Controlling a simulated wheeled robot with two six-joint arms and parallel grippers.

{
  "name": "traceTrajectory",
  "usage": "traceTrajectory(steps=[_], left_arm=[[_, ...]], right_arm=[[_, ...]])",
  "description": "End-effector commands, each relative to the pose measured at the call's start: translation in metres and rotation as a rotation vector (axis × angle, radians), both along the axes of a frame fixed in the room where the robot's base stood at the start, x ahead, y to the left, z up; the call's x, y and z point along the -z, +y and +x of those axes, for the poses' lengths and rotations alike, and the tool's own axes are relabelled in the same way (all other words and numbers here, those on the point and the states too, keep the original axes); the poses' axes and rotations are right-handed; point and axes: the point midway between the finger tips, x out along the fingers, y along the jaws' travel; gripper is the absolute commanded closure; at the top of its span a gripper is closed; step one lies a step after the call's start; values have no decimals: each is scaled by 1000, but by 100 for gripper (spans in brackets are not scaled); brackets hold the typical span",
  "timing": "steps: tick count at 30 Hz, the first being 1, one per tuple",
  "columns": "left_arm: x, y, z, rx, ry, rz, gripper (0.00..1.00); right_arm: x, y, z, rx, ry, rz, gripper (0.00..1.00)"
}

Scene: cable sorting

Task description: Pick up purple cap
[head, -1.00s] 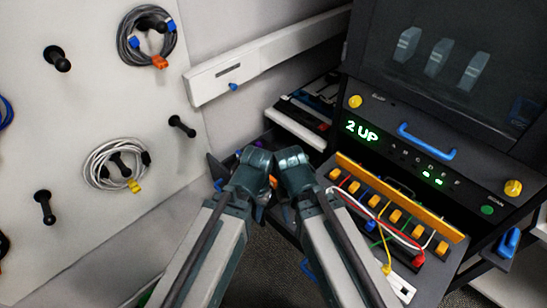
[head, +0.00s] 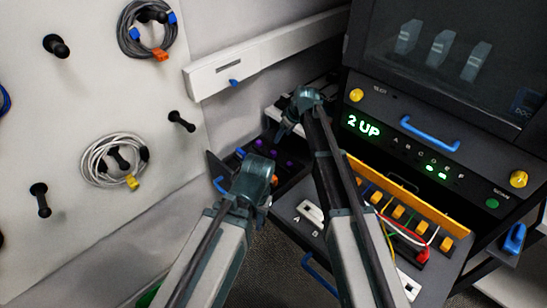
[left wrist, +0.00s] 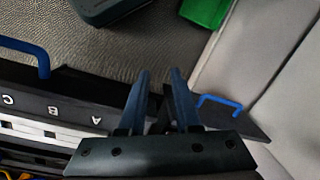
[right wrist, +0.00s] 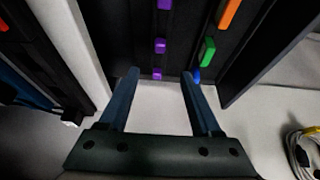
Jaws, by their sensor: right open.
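Several purple caps sit in a row on a dark tray (right wrist: 200,20) in the right wrist view. The clearest purple cap (right wrist: 160,45) lies just beyond my right fingertips, with another (right wrist: 158,75) nearer, between the fingertip lines. My right gripper (right wrist: 160,74) is open and empty, apart from the caps. In the head view, small purple caps (head: 259,143) show in the tray beside the right gripper (head: 284,126). My left gripper (head: 268,190) is lower, in front of the tray. In the left wrist view its fingers (left wrist: 160,72) stand apart with nothing held.
Orange (right wrist: 228,12), green (right wrist: 207,50) and blue pieces share the tray, which has a raised dark side wall. The machine (head: 440,150) with its cable panel (head: 400,210) stands at the right. The pegboard (head: 80,240) with hung cables is at the left.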

Motion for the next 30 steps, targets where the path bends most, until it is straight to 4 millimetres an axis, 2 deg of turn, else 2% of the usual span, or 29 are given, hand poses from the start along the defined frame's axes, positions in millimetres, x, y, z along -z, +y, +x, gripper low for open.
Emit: traceTrajectory(steps=[8, 21, 30], left_arm=[[18, 0, 0, 0, 0, 0, 68], [77, 0, 0, 1, 0, 0, 68], [81, 0, 0, 1, 0, 0, 68]], right_arm=[[18, 4, 3, 1, 2, -1, 35], [77, 21, 20, 1, 2, -1, 35], [81, 23, 21, 2, 3, -2, 35]])
